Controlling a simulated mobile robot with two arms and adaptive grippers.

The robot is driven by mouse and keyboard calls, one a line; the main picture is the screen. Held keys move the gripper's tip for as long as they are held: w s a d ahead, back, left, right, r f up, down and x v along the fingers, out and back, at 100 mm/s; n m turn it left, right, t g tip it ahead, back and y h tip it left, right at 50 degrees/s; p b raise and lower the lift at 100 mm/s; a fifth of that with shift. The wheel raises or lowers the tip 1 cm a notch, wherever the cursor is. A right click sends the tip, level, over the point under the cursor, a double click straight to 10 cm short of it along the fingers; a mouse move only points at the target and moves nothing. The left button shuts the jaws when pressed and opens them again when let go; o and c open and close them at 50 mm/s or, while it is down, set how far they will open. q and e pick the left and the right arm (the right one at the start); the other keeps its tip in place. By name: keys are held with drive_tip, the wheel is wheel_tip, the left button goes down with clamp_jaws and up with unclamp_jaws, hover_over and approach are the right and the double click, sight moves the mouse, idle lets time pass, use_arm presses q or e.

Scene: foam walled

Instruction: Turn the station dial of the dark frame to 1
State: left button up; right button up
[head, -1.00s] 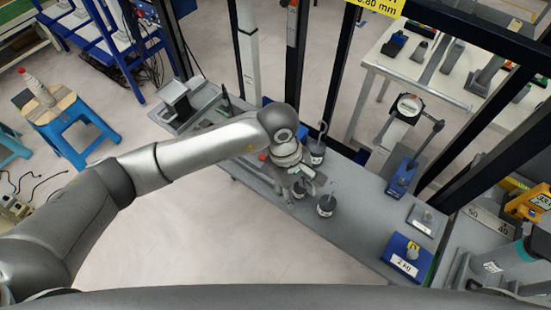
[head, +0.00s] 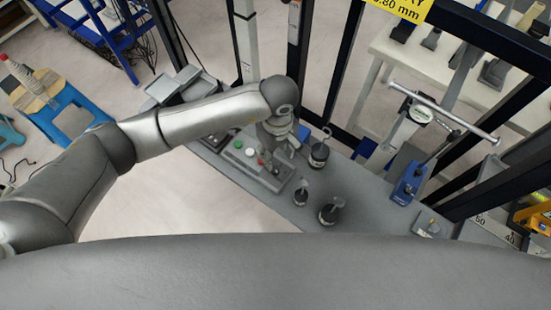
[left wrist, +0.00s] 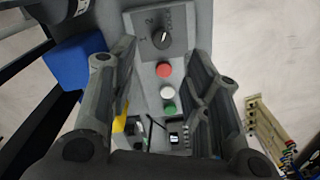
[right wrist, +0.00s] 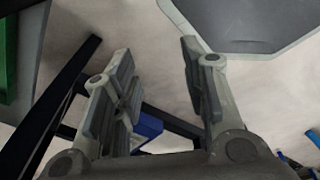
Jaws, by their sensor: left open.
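The station dial (left wrist: 161,38) is a black knob on a grey plate with "1", "2" and a further label around it, in the left wrist view. A light mark on the knob seems to point up and right, away from the "1". The dark frame (head: 345,62) stands behind the bench in the head view. My left gripper (left wrist: 162,56) is open, its fingers on either side of the dial plate with nothing between them; it also shows over the button box in the head view (head: 274,152). My right gripper (right wrist: 158,55) is open and empty, outside the head view.
Red (left wrist: 164,70), white (left wrist: 167,91) and green (left wrist: 169,107) buttons line up below the dial. Dark hooked weights (head: 332,212) stand on the grey bench (head: 375,215) to the right of my left gripper. A blue stand (head: 408,184) is farther right.

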sight(275, 169)
use_arm(q)
drive_tip(key=f, duration=0.1)
drive_tip(key=f+p, duration=0.1)
drive_tip(key=f, duration=0.2)
drive_tip(key=shift+s+f, duration=0.35)
drive_tip(key=shift+s, duration=0.05)
drive_tip(key=f, duration=0.1)
drive_tip(key=f+p, duration=0.1)
drive_tip(key=f, duration=0.1)
drive_tip(key=shift+w+a+f, duration=0.1)
drive_tip(key=shift+w, duration=0.1)
drive_tip(key=shift+f, duration=0.1)
drive_tip(key=shift+c, duration=1.5)
clamp_jaws()
use_arm(e)
drive_tip(key=shift+s+a+r, duration=0.1)
drive_tip(key=shift+s+r, duration=0.8)
drive_tip(key=shift+r, duration=0.3)
